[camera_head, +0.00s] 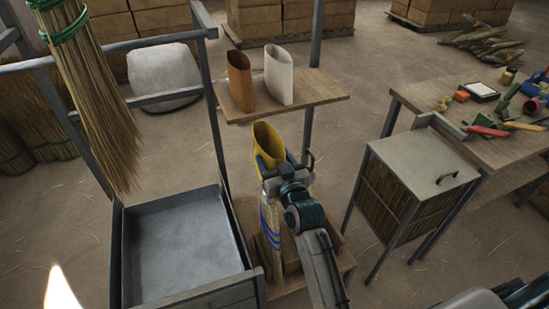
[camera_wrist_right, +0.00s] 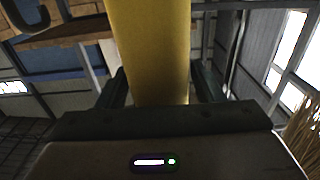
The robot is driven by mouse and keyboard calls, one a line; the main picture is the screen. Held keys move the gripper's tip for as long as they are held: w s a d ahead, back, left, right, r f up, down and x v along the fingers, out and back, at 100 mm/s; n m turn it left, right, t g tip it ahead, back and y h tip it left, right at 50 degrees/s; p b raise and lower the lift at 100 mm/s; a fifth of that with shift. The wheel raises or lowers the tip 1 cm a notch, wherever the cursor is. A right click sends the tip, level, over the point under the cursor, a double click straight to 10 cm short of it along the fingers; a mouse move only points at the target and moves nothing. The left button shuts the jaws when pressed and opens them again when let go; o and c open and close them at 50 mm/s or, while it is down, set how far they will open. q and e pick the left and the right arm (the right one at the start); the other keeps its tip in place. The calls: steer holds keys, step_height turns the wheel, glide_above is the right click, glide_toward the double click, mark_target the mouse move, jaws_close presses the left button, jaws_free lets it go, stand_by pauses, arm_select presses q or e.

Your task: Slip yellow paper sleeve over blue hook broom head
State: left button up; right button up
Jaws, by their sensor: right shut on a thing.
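The yellow paper sleeve (camera_head: 269,141) is upright with its open mouth facing up. My right gripper (camera_head: 272,170) is shut on it, and the arm hides part of its lower half. In the right wrist view the yellow sleeve (camera_wrist_right: 150,50) stands between the two dark fingers (camera_wrist_right: 155,90). Directly below the gripper is a pale straw bundle with blue bands (camera_head: 268,220), partly hidden by my arm. I cannot tell whether the sleeve touches it. A large straw broom head with green bands (camera_head: 90,95) hangs bristles down at the upper left. No blue hook shows clearly. My left gripper is out of view.
An orange-brown sleeve (camera_head: 240,80) and a white sleeve (camera_head: 278,75) stand on a wooden shelf (camera_head: 320,95). A grey metal tray (camera_head: 185,245) is at lower left. A lidded cabinet (camera_head: 425,160) and a cluttered workbench (camera_head: 440,95) stand at right.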

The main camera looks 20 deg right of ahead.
steer(key=shift+s+f+b, duration=0.1)
steer(key=shift+f+b, duration=1.25)
steer(key=shift+f, duration=1.15)
steer(key=shift+f, duration=0.1)
step_height(320, 180, down, 9)
steer(key=b, duration=0.6)
